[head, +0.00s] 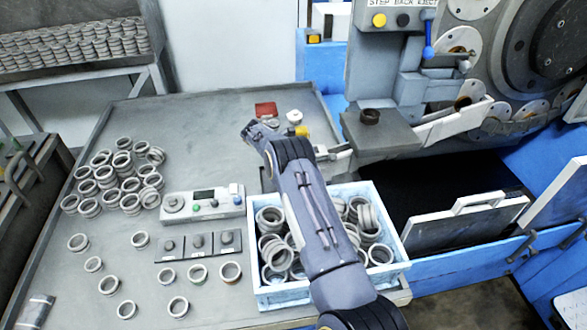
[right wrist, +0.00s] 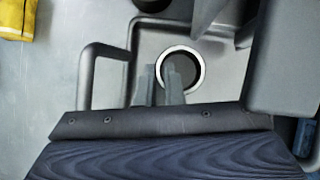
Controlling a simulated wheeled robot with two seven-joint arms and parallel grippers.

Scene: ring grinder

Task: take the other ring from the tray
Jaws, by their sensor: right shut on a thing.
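My right gripper (right wrist: 162,84) is shut on a ring (right wrist: 199,67) in the right wrist view. One fingertip is inside the ring and the other is outside, across its near-left wall. The pale-rimmed ring lies in or just over a grey walled tray (right wrist: 115,50). The held ring cannot be made out there. My left gripper is not in view.
A blue crate (head: 330,299) of rings stands under my right arm. Several loose rings (head: 120,180) cover the table's left side. A control box (head: 203,204), a red block (head: 265,109) and a yellow object (head: 302,131) are nearby. The grinder (head: 510,60) rises at right.

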